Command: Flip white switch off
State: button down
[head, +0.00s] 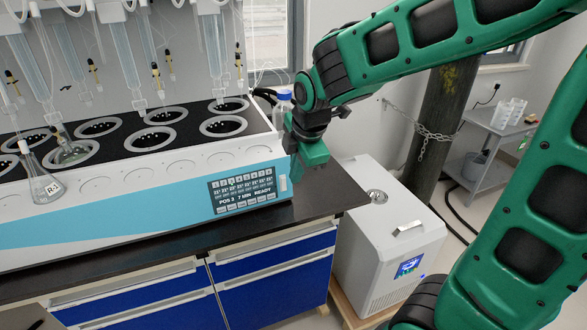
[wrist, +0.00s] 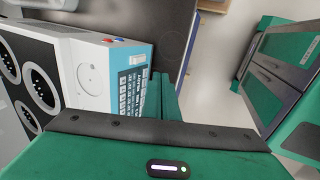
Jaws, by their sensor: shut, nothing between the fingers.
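The multi distiller (head: 150,215) is a white and light-blue machine on a dark bench. My gripper (head: 296,168) is shut and empty at the machine's right front corner, close to that piece.
A clear bottle with a blue cap (head: 284,105) stands behind my gripper. A white floor unit (head: 385,225) stands right of the bench. Blue drawers (head: 275,285) are below the bench top. A chained dark post (head: 440,120) stands behind.

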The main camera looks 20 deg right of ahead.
aim_at(284, 184)
jog(key=w+f, duration=0.6)
jog(key=shift+f, duration=0.15)
jog(key=shift+w, duration=0.1)
dwell(0.3)
